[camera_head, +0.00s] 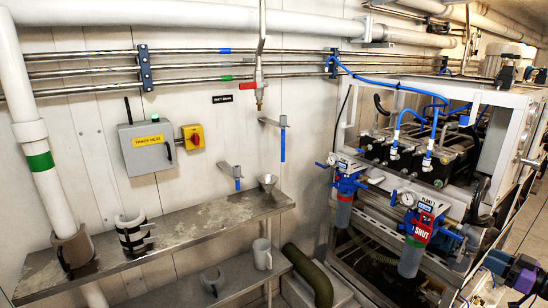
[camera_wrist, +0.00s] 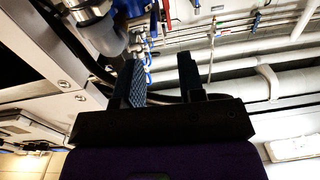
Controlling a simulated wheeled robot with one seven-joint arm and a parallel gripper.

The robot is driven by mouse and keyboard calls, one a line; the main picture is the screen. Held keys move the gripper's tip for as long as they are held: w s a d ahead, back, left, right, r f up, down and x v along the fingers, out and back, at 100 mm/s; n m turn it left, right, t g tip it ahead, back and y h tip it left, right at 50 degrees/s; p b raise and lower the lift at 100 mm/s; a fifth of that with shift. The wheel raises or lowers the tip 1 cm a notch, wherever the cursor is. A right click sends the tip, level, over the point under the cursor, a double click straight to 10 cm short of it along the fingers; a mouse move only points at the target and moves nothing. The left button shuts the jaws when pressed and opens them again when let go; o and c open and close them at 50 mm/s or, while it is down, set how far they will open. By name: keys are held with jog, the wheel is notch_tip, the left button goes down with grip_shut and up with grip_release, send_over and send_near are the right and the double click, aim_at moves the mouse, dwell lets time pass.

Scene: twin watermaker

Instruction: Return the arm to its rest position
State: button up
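My gripper (camera_wrist: 160,70) shows in the wrist view with its two dark fingers apart and a clear gap between them. Nothing is held in the gap. In the camera_head view, part of my arm's end, purple and dark, shows at the lower right corner, in front of the filter rack; its fingers are not clear there. In the wrist view a blue-topped filter housing (camera_wrist: 105,35) and a steel pipe lie beyond the fingers, apart from them as far as I can tell.
A filter with a red SHUT tag (camera_head: 424,232) hangs from the white frame (camera_head: 500,98), left of my arm's end. A second blue filter (camera_head: 345,190) is beside it.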

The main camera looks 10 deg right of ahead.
jog(key=w+a+n+g, duration=0.1)
jog(key=w+a+g, duration=0.1)
jog(key=a+g, duration=0.7)
jog(key=w+a+n+g, duration=0.1)
jog(key=w+a+g, duration=0.1)
jog(key=a+g, duration=0.7)
jog(key=s+a+r+m+t+h, duration=0.15)
jog(key=a+r+h, duration=0.25)
jog(key=a+r, duration=0.4)
jog(key=s+a+r+m+h, duration=0.15)
jog(key=a+r+h, duration=0.3)
jog(key=r, duration=0.65)
jog(key=s+a+r+m+t, duration=0.3)
jog(key=s+a+r+t, duration=0.2)
jog(key=s+a+r, duration=0.4)
jog(key=s+r+y, duration=0.1)
jog(key=s+r, duration=0.2)
jog(key=r, duration=0.1)
jog(key=shift+s+a+r+m+t, duration=0.25)
jog(key=shift+a+r+m+t, duration=0.05)
jog(key=shift+a+r+t, duration=0.1)
